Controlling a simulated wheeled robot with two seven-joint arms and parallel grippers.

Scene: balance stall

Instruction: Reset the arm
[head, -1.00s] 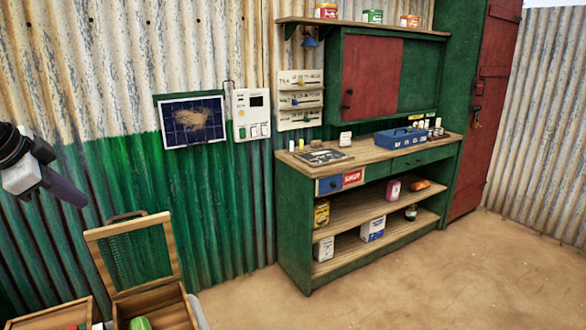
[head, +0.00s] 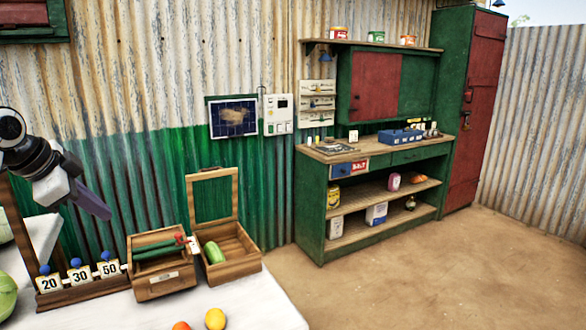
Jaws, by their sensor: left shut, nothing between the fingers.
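My left gripper (head: 98,208) hangs in the air at the left of the head view, in front of the corrugated wall. Its dark fingers are shut and empty, pointing down and to the right. It is above the white table and touches nothing that I can see. My right arm and gripper are not in view.
A green counter (head: 311,215) stands right. Floor before it is clear.

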